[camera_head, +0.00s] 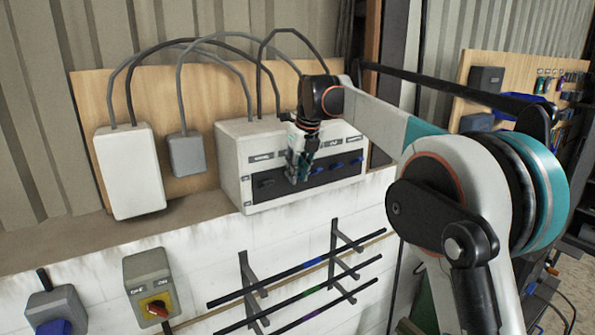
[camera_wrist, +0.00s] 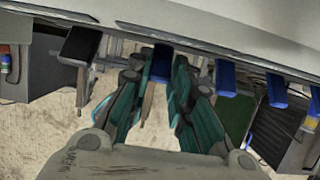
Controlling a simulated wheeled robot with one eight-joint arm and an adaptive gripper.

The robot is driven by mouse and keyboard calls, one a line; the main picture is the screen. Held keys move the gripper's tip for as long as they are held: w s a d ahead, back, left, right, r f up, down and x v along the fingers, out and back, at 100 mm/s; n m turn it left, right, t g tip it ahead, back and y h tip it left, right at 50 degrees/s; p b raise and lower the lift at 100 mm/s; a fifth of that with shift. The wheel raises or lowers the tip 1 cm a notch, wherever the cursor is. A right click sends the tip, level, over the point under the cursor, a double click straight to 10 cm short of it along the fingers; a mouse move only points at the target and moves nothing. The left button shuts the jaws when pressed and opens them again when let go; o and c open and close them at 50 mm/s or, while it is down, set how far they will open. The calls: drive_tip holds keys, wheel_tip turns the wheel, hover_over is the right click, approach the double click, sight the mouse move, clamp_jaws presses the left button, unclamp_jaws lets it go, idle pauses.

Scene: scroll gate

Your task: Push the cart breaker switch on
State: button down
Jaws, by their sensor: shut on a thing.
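The breaker box (camera_head: 232,172) is pale, with a dark front panel and a row of switches, and sits on the ledge in the head view. My gripper (camera_head: 297,178) is at the panel's left-middle. In the wrist view its teal fingers (camera_wrist: 152,82) are shut on a blue switch (camera_wrist: 161,62). To the left is a black switch (camera_wrist: 79,45), also seen in the head view (camera_head: 265,183). More blue switches (camera_wrist: 225,78) stand to the right. The labels above the switches are too small to read, so I cannot tell which is the cart breaker.
A white box (camera_head: 130,172) and a small grey box (camera_head: 186,154) hang left of the breaker box, with cables above. Below are a rotary switch box (camera_head: 151,285) and a rack of rods (camera_head: 300,270). A tool board (camera_head: 462,78) is at the right.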

drive_tip(key=c, duration=1.4)
unclamp_jaws()
drive_tip(key=shift+c, duration=0.2)
drive_tip(key=v, duration=1.2)
drive_tip(key=shift+w+a, duration=0.1)
